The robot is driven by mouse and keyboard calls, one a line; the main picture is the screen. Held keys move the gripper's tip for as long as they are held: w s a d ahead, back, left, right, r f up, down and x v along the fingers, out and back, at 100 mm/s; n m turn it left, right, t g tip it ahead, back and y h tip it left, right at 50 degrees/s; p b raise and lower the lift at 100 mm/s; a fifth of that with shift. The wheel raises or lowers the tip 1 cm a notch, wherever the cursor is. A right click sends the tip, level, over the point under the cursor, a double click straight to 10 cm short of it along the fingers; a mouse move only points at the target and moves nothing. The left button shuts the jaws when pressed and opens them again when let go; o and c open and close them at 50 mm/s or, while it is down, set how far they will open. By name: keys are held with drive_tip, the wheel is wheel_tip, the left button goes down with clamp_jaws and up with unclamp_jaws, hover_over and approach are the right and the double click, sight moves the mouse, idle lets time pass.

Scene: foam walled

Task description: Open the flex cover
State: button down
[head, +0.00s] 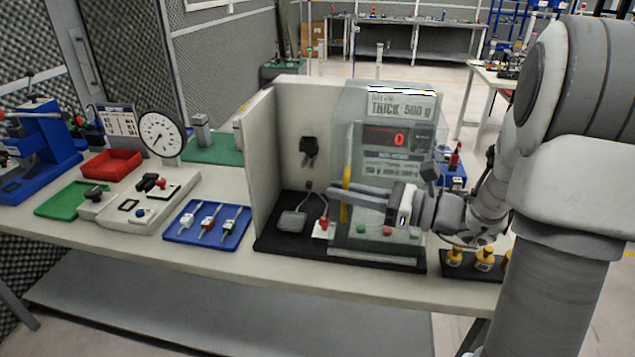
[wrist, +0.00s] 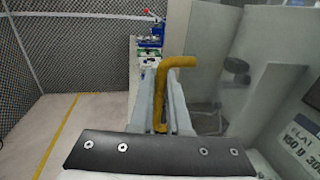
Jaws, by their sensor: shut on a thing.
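The flex cover (head: 352,130) is a clear, greyish pane at the front of a grey test machine with a red "0" display. A yellow upright handle (head: 346,165) is on the pane's left side. My gripper (head: 345,193) reaches in from the right across the machine's front, with its fingers at the handle. In the wrist view the bent yellow handle (wrist: 163,90) stands between the two fingers, and my gripper (wrist: 165,85) is shut on it. The clear pane is hard to see, so I cannot tell exactly how far open it stands.
A blue tray (head: 208,225) of tools, a dial gauge (head: 161,134) and a red bin (head: 111,163) lie further left. Yellow-capped bottles (head: 484,258) stand at the front right.

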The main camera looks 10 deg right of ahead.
drive_tip(key=shift+v, duration=0.95)
drive_tip(key=shift+w+d, duration=0.1)
drive_tip(key=shift+w, duration=0.05)
drive_tip(key=c, duration=1.2)
unclamp_jaws()
drive_tip(key=shift+o, duration=0.2)
drive_tip(key=p+v, duration=0.1)
drive_tip(key=v, duration=1.6)
drive_tip(key=shift+d, duration=0.1)
